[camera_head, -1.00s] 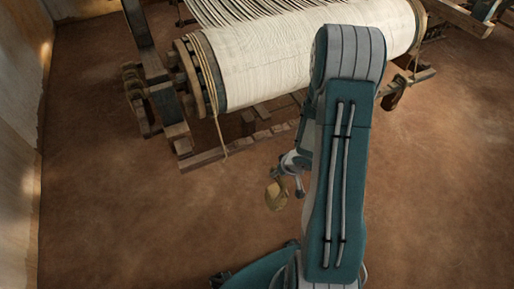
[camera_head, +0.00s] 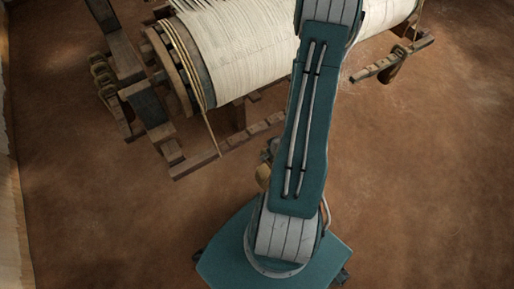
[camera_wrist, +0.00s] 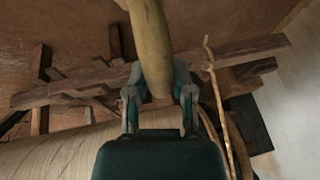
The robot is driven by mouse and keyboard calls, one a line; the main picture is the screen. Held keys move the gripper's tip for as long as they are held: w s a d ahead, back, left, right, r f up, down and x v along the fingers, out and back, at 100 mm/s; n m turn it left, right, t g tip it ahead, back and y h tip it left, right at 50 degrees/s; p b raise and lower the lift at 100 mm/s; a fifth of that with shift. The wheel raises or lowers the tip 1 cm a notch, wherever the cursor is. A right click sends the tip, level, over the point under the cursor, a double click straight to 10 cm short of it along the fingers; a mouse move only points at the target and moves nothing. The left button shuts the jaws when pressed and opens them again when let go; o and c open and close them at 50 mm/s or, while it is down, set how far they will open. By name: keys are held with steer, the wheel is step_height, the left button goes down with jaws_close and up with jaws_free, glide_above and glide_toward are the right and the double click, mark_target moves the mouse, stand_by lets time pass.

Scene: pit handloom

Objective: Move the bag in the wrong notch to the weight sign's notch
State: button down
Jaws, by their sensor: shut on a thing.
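The bag (camera_wrist: 151,40) is tan and elongated in the wrist view, and my gripper (camera_wrist: 158,92) is shut on it. The bag hangs between the two fingers and runs out of the top of that view. In the head view only a small tan part of the bag (camera_head: 263,176) shows beside my arm, which hides my gripper. The notched wooden bar (camera_head: 235,141) lies low in front of the cloth roll, with several notches; my arm covers its middle. The bar also shows in the wrist view (camera_wrist: 84,80). The weight sign cannot be made out.
The cream cloth roll (camera_head: 243,52) lies behind the bar. A cord (camera_head: 211,132) hangs at its left end and crosses the bar. Dark wooden posts (camera_head: 149,108) stand at the left. Another dark hanging thing (camera_head: 394,66) is at the bar's right end. The earth floor in front is clear.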

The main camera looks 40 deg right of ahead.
mark_target(263, 146)
steer(key=shift+w+f, duration=0.1)
steer(key=shift+w, duration=0.65)
steer(key=shift+w+d+f, duration=0.1)
steer(key=shift+w+d, duration=0.15)
steer(key=shift+w, duration=0.35)
steer(key=shift+w+d+f, duration=0.1)
steer(key=shift+w+d, duration=0.1)
steer(key=shift+w, duration=0.4)
steer(key=shift+w+d+f, duration=0.1)
steer(key=shift+w+d, duration=0.35)
steer(key=shift+w, duration=1.5)
steer(key=shift+w+d+f, duration=0.1)
steer(key=shift+w+d, duration=0.3)
steer(key=shift+w, duration=1.55)
steer(key=shift+w+d+f, duration=0.1)
steer(key=shift+w+d, duration=0.35)
steer(key=shift+w, duration=1.65)
steer(key=shift+f, duration=1.1)
steer(key=shift+f, duration=0.15)
steer(key=shift+f, duration=0.15)
steer(key=shift+c, duration=2)
jaws_free()
